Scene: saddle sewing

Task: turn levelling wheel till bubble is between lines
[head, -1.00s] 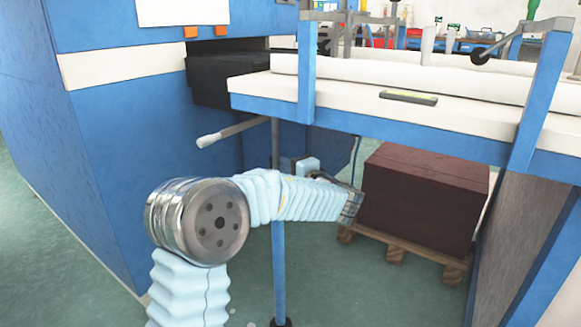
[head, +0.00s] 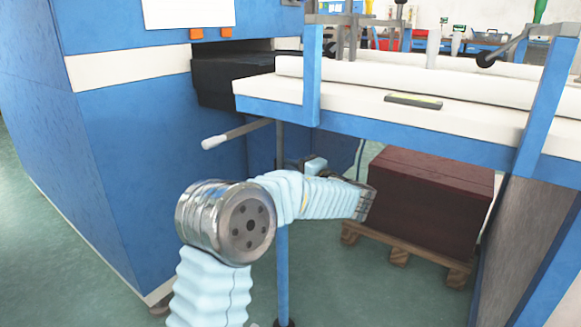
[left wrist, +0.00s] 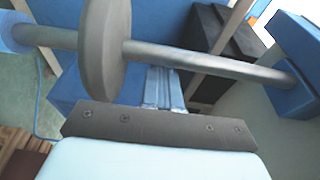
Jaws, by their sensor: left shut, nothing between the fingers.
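The levelling wheel (left wrist: 103,42) is a grey disc on a metal shaft (left wrist: 205,62) in the left wrist view. I cannot pick it out in the head view. My left gripper (left wrist: 165,72) is shut and empty, to the right of the disc, its tips close to the shaft. I cannot tell whether they touch it. In the head view my left arm reaches low under the table, and its fingers are not clear. A spirit level (head: 413,101) with a yellow-green strip lies on the white table top (head: 370,113). Its bubble is too small to read. My right gripper does not show.
A blue table frame (head: 312,75) stands around the arm, with a leg (head: 282,280) close by. A dark red stack (head: 430,195) on a wooden pallet (head: 400,253) stands under the table. Green floor is open at the lower left.

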